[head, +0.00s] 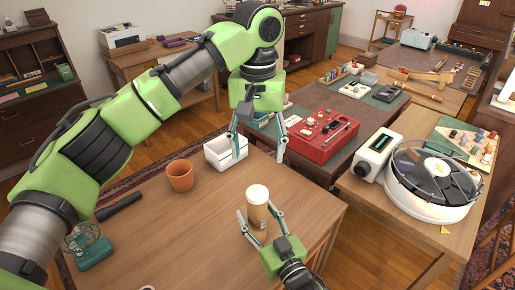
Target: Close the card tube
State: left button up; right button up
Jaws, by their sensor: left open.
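The card tube (257,216) is a tan cylinder with a white top, standing upright near the right edge of the wooden table. I cannot tell whether the white top is a seated lid. My left gripper (259,147) is open and empty, pointing down beyond the tube, between the white box and the red case. No separate cap shows in view.
A terracotta pot (180,175) and a white open box (225,153) stand behind the tube. A dark rod (119,206) and a teal device (91,248) lie at the left. A red case (319,136) sits on the neighbouring table. The table's middle is clear.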

jog(key=shift+s, duration=0.1)
jog(key=v, duration=1.1)
jog(key=shift+s+d, duration=0.25)
jog(key=shift+s, duration=0.1)
